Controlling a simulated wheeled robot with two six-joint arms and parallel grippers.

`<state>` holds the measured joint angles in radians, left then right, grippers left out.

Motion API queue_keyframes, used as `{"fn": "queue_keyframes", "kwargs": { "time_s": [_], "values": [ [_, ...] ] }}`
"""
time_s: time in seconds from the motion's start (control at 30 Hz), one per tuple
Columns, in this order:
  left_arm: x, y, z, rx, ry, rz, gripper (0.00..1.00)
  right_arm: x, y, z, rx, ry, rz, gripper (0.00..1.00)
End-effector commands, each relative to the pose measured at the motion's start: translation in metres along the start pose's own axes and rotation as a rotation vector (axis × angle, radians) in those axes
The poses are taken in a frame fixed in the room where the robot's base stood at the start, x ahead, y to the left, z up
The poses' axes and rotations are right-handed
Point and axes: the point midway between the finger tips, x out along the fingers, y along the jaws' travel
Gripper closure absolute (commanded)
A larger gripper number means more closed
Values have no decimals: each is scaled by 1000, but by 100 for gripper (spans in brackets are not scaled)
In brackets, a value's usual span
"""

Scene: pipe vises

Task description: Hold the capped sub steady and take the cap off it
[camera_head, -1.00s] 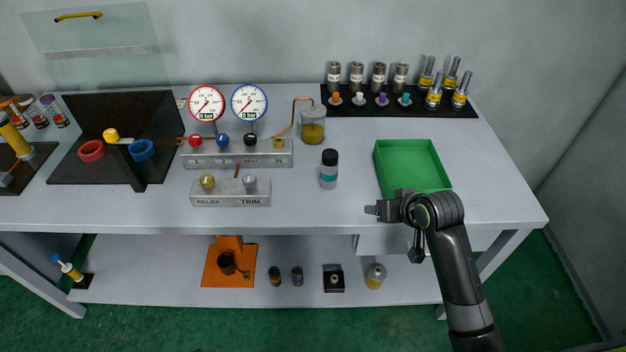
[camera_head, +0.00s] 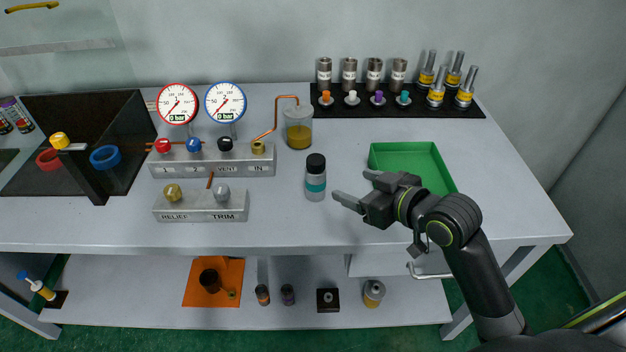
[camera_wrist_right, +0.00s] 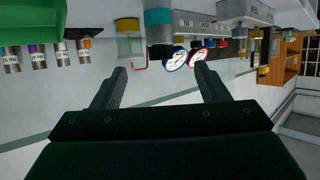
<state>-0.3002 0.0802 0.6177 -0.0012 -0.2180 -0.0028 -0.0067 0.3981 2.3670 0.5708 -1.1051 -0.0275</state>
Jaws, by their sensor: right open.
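The capped sub (camera_head: 315,184) is a small grey cylinder with a teal band and a black cap (camera_head: 316,163) on top. It stands upright on the bench, left of the green tray. My right gripper (camera_head: 352,185) is open and empty just to its right, fingers pointing at it, apart from it. In the right wrist view the picture is upside down; the sub's teal band (camera_wrist_right: 158,17) and cap (camera_wrist_right: 160,51) lie ahead, roughly between the open fingers (camera_wrist_right: 160,70). My left gripper is not in view.
A green tray (camera_head: 448,178) lies behind my right gripper. Left of the sub are the valve blocks (camera_head: 215,163) with two gauges, and a jar (camera_head: 299,130) behind it. A black rack (camera_head: 440,106) with several cylinders is at the back. The bench front before the sub is clear.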

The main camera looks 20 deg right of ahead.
Motion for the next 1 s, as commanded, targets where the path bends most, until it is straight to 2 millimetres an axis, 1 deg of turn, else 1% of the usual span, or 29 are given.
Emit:
{"fn": "queue_keyframes", "kwargs": {
  "time_s": [0.03, 0.17, 0.3, 0.5, 0.6, 0.77, 0.87, 1.0],
  "values": [
    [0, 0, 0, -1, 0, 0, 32, 9, -1, -1, 5, 2, -2, 32],
    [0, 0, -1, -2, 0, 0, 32, 32, -1, -1, 6, 2, -3, 32],
    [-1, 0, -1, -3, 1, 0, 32, 59, -1, -1, 6, 0, -3, 32],
    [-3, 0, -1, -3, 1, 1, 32, 91, 0, -1, 3, 0, -1, 32],
    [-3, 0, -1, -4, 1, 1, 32, 100, 0, 0, 2, -1, -1, 32],
    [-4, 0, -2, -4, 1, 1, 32, 107, 0, 0, 2, -1, -1, 32],
    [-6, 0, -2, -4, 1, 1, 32, 115, 0, 0, 2, -1, -1, 32],
    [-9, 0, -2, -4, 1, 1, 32, 133, -1, 2, 3, -2, -1, 32]
  ]
}}
